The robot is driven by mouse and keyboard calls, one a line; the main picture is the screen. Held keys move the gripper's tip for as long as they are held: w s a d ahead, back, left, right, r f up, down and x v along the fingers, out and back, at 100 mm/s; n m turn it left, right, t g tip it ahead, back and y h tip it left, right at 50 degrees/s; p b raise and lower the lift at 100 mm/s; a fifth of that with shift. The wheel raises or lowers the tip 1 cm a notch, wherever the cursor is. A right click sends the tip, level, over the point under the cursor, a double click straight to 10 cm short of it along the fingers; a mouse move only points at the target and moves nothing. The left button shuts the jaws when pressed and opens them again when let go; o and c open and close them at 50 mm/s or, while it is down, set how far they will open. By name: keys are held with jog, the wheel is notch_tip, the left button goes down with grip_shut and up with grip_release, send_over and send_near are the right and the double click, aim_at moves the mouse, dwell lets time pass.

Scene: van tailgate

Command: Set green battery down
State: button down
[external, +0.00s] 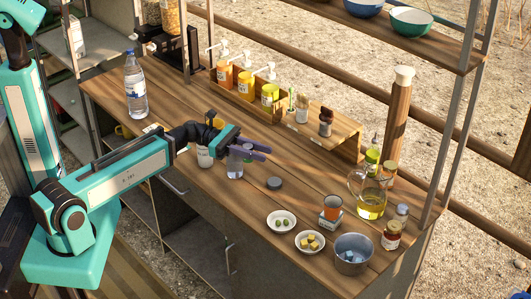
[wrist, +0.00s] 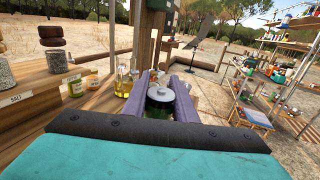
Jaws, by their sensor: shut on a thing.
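My gripper (external: 262,152) reaches in from the left, low over the wooden counter.
A dark round lid (external: 274,184) lies right of the gripper. A white jar (external: 205,157) stands close on its left. Farther right are two small dishes (external: 282,221), a steel pot (external: 353,254) and an oil jug (external: 370,201). A condiment rack (external: 245,92) lines the back.

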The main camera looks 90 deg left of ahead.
jog(key=w+f+n+y+b, duration=0.1)
jog(key=w+f+y+b, duration=0.1)
jog(key=w+f+b, duration=0.3)
jog(key=w+f+n+t+y+b, duration=0.1)
jog(key=w+f+b, duration=0.3)
jog(key=w+b, duration=0.8)
jog(key=shift+a+f+n+y, duration=0.35)
jog(key=shift+a+n+y, duration=0.05)
jog(key=shift+y, duration=0.2)
jog(key=shift+f, duration=2)
jog(key=shift+f+b, duration=0.4)
jog(key=shift+f, duration=1.6)
jog(key=shift+f, duration=0.15)
jog(key=c, duration=1.4)
grip_release()
jog(key=shift+c, duration=0.2)
